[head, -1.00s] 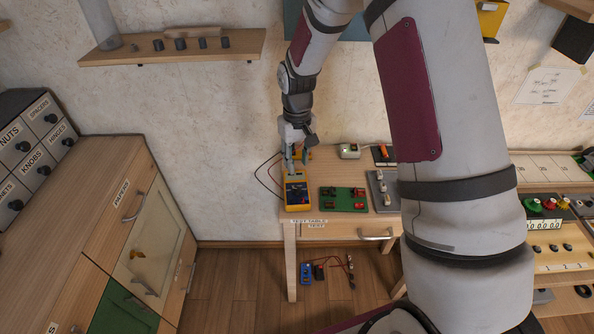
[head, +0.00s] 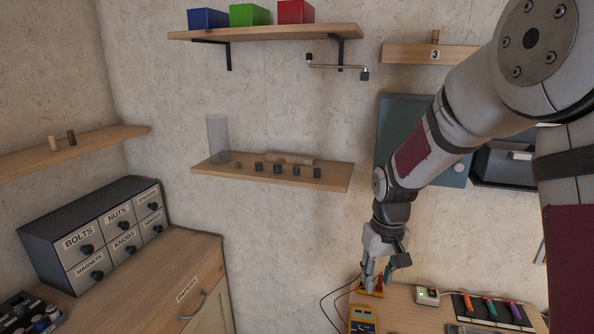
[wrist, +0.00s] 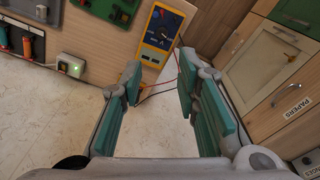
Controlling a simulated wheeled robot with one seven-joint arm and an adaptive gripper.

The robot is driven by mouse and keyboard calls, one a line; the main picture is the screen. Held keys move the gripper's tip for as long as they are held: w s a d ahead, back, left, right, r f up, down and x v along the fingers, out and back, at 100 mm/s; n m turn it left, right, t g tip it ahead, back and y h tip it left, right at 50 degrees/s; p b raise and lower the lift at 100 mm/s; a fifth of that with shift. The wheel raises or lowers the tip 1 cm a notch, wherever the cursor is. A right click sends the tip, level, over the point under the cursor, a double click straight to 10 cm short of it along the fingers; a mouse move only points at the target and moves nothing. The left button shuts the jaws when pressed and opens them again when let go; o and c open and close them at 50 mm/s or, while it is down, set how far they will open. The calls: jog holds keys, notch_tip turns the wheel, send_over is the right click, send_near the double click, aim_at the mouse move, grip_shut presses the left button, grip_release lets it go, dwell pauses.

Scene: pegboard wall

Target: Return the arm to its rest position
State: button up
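My gripper (head: 378,276) hangs at the end of my arm over the back left of the test table (head: 400,312). In the wrist view its two teal-padded fingers (wrist: 158,82) are apart with nothing held between them. A yellow multimeter (head: 362,320) lies on the table in front of the gripper, cut off by the lower edge of the head view. It also shows beyond the fingertips in the wrist view (wrist: 160,38), apart from them. A small yellow-orange thing (head: 371,291) sits just below the fingers, partly hidden.
Thin red and black leads (head: 333,300) hang at the table's left. A wall shelf (head: 275,174) with a clear cylinder and several dark knobs is up to the left. A teal panel (head: 400,125) is behind my arm. A drawer cabinet (head: 200,262) stands left.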

jog(key=s+r+t, duration=0.2)
jog(key=s+r, duration=1)
jog(key=r, duration=0.3)
jog(key=s+r+m+t, duration=0.1)
jog(key=s+r+t, duration=0.1)
jog(key=s, duration=1.2)
jog(key=shift+r+m, duration=0.3)
jog(key=shift+r, duration=0.6)
